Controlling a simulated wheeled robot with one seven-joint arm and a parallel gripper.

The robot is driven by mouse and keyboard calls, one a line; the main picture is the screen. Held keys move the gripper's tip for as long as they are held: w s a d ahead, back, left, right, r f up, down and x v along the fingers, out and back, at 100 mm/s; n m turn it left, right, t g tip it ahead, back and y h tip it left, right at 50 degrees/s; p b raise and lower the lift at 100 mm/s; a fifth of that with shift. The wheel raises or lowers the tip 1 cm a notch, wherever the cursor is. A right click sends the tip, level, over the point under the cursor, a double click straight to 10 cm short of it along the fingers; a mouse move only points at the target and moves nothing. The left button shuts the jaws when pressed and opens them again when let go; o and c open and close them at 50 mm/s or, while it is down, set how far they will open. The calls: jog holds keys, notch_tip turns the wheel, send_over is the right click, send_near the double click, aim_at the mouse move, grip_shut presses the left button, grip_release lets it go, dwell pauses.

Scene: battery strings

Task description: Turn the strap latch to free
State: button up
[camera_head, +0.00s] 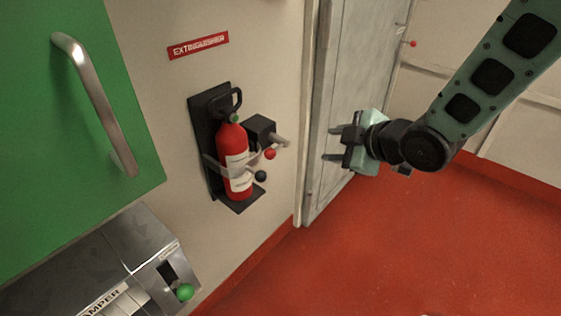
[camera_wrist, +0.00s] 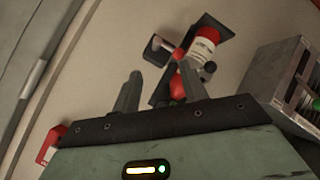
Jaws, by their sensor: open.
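The latch is a dark block (camera_head: 260,130) right of the extinguisher, with a pale lever (camera_head: 280,141) pointing right and slightly down. A red ball (camera_head: 270,153) and a black ball (camera_head: 261,176) sit below it. My gripper (camera_head: 334,144) is open and empty, right of the lever and apart from it, fingers pointing left.
A green panel with a metal handle (camera_head: 95,100) is at left, above a metal box with a green knob (camera_head: 185,292). A grey door (camera_head: 355,60) stands behind my gripper. The red floor (camera_head: 400,250) is clear.

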aim_at(287, 144)
jog(key=w+d+f+n+t+y+b, duration=0.1)
jog(key=w+f+n+t+y+b, duration=0.15)
jog(key=f+n+y+b, duration=0.6)
jog(key=shift+h, duration=0.65)
jog(key=x, duration=0.5)
jog(key=f+x, duration=0.1)
jog(key=x, duration=0.5)
jog(key=b+x, duration=0.1)
jog(key=x, duration=0.5)
jog(key=shift+w+f, duration=0.25)
jog(key=shift+w, duration=0.2)
grip_shut()
